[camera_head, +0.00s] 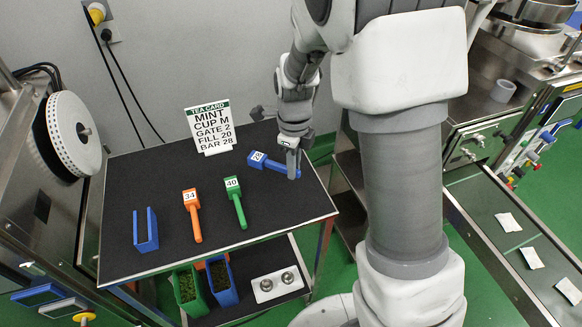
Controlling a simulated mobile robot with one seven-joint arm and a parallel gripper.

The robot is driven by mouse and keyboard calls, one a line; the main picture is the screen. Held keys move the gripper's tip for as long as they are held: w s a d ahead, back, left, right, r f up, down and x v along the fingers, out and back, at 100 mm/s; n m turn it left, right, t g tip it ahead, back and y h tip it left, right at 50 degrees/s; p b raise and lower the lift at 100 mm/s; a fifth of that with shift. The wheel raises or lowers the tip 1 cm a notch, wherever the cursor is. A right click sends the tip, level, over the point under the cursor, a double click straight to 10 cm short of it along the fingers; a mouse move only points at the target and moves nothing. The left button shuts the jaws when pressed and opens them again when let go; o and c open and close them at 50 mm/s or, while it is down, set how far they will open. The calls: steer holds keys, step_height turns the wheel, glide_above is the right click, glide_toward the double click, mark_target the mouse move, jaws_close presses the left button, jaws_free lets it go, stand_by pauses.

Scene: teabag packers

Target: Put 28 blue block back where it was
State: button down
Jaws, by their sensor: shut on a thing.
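The blue block marked 28 (269,163) is at the back right of the black-topped table (170,170), below the card's right side. Its numbered head points left and its handle runs right. My gripper (293,168) reaches down from above and is shut on the handle near its right end. Part of the handle is hidden by the fingers. I cannot tell whether the block rests on the table or is just above it.
An orange block marked 34 (192,212) and a green block marked 40 (236,203) lie left of it. A blue U-shaped piece (146,243) stands at front left. A tea card (210,127) stands at the back. The table's front right is clear.

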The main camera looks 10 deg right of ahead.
mark_target(293, 186)
steer(key=shift+w+f, duration=0.35)
steer(key=shift+f+b, duration=0.35)
steer(key=shift+f, duration=1.5)
steer(key=shift+f, duration=0.1)
steer(key=shift+f, duration=0.15)
steer(key=c, duration=0.9)
jaws_free()
steer(key=shift+o, duration=0.2)
steer(key=shift+r, duration=0.2)
